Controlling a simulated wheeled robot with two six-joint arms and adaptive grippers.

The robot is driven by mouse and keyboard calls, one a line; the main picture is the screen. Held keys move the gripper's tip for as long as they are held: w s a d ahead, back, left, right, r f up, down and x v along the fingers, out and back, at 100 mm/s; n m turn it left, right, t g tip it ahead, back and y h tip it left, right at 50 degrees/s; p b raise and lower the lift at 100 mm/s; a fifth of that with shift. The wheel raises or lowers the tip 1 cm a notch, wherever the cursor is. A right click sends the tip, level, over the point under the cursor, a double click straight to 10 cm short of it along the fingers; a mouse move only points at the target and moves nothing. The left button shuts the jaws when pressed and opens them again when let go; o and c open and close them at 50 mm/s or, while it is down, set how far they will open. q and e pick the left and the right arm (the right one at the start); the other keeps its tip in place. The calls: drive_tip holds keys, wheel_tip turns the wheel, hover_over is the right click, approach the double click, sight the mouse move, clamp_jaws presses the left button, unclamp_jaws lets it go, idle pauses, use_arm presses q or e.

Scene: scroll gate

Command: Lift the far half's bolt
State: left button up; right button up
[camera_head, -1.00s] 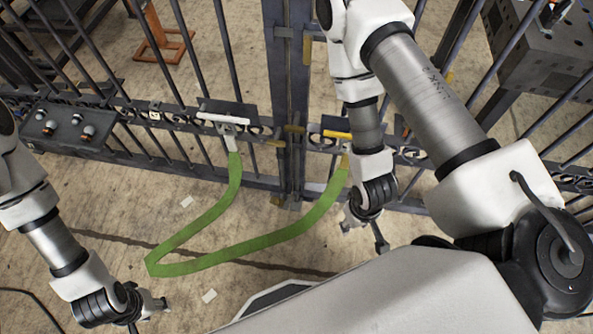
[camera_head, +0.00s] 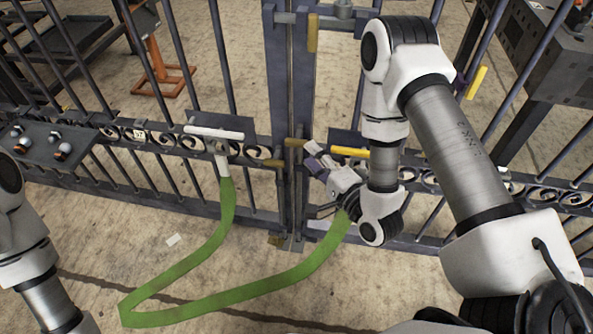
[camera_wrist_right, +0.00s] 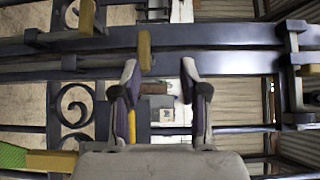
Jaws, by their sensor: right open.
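The barred gate's two halves meet at dark centre uprights (camera_head: 297,100). The left half carries a white handle (camera_head: 214,132); the right half carries a yellow handle (camera_head: 349,151), partly behind my right arm. Tan blocks sit at the seam, one at mid height (camera_head: 293,142) and one high up (camera_head: 312,33). I cannot tell which piece is the far half's bolt. My right gripper (camera_head: 314,160) is open and empty beside the seam, left of the yellow handle. In the right wrist view its fingers (camera_wrist_right: 158,80) are apart, with a tan block (camera_wrist_right: 145,50) beyond them. My left gripper is out of view.
A green strap (camera_head: 225,295) loops from the white handle towards my right wrist, where its end is hidden. A dark panel with knobs (camera_head: 45,155) is on the left. An orange stand (camera_head: 160,75) and a dark perforated box (camera_head: 545,55) are behind the gate.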

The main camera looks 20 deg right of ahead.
sight(300, 146)
drive_tip(key=f, duration=0.1)
drive_tip(key=w+f+b, duration=0.1)
drive_tip(key=shift+w+d+f, duration=0.1)
drive_tip(key=shift+d+f, duration=0.1)
drive_tip(key=shift+f, duration=0.1)
drive_tip(key=x, duration=0.7)
drive_tip(key=shift+d+r+b, duration=0.1)
drive_tip(key=shift+b, duration=0.2)
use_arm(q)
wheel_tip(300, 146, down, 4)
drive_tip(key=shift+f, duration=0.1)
use_arm(e)
clamp_jaws()
